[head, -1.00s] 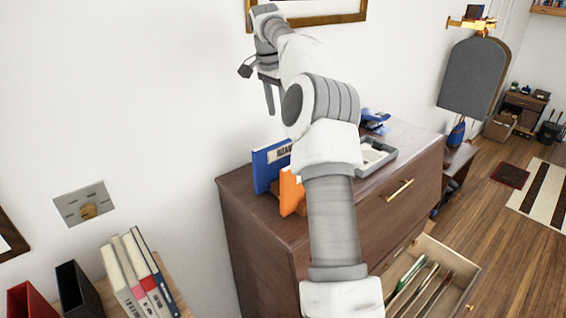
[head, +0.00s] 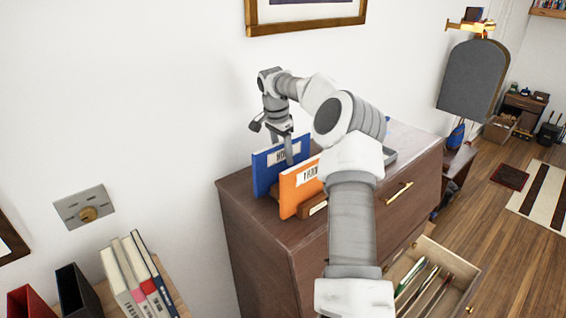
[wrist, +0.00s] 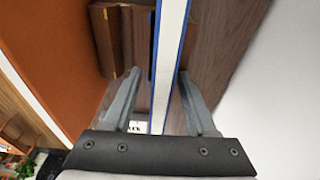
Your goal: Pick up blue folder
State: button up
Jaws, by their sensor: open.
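The blue folder (head: 266,172) stands upright on top of the brown dresser, close to the white wall, with a white label on its front. My gripper (head: 288,150) is above it, pointing down, with its fingers at the folder's upper part. In the wrist view the blue folder (wrist: 168,65) shows as a white edge with blue sides, running between the two open fingers of my gripper (wrist: 158,95). The right finger looks closer to the folder than the left one. I cannot tell whether either finger touches it.
An orange folder (head: 298,188) stands just in front of the blue one, and shows large at the left of the wrist view (wrist: 45,60). A wooden holder (head: 316,206) is by its base. The dresser (head: 265,240) has an open lower drawer (head: 462,285). The wall is close behind.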

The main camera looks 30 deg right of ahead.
jog(key=shift+f, duration=0.1)
jog(key=shift+c, duration=0.4)
grip_shut()
